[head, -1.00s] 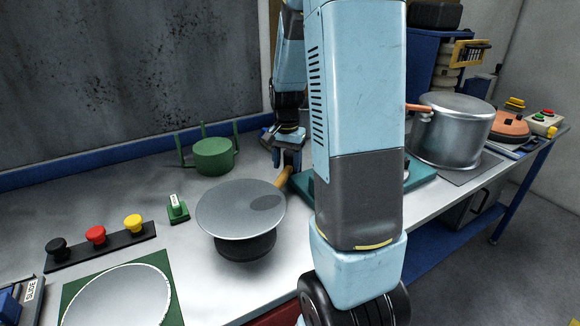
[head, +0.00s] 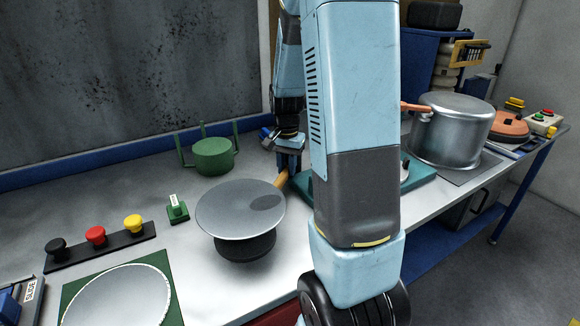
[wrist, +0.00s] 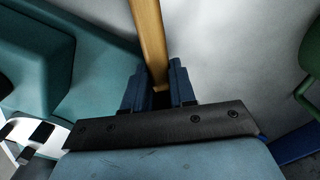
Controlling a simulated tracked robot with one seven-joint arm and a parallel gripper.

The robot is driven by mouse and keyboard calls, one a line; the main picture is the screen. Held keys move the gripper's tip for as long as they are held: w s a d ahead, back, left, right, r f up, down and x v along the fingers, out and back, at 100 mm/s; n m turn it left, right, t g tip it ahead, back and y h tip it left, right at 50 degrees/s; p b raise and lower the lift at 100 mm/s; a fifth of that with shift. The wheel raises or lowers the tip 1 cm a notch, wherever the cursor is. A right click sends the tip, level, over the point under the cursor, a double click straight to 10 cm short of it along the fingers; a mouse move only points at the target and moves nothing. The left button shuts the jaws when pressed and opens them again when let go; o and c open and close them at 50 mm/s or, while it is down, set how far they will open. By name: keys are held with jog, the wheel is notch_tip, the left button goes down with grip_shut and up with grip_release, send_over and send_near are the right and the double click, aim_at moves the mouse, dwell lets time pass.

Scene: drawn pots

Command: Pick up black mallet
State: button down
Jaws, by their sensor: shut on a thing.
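A light wooden handle (head: 281,180) sticks out from behind a round grey disc (head: 235,205) on the bench. A black round body (head: 245,246) shows beneath the disc. I cannot tell whether this is the black mallet's head, as the join is hidden. My gripper (head: 289,168) points down at the handle's far end. In the wrist view the handle (wrist: 149,40) runs between the two blue fingers of my gripper (wrist: 158,92), which are shut on it.
A teal block (head: 424,174) stands right of my gripper, partly behind my arm. A green pot (head: 213,157) stands at the back left. A green switch (head: 178,210) and a strip of coloured buttons (head: 97,246) lie left. A steel pot (head: 452,135) stands right.

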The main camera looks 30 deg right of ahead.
dwell(0.4)
jog(key=shift+r, duration=0.5)
jog(key=shift+d+r, duration=0.15)
jog(key=shift+d, duration=0.15)
jog(key=d, duration=0.3)
jog(key=shift+d+r, duration=0.25)
jog(key=shift+d, duration=0.05)
notch_tip(320, 180, up, 13)
jog(key=shift+a+r, duration=0.1)
jog(key=shift+a, duration=0.1)
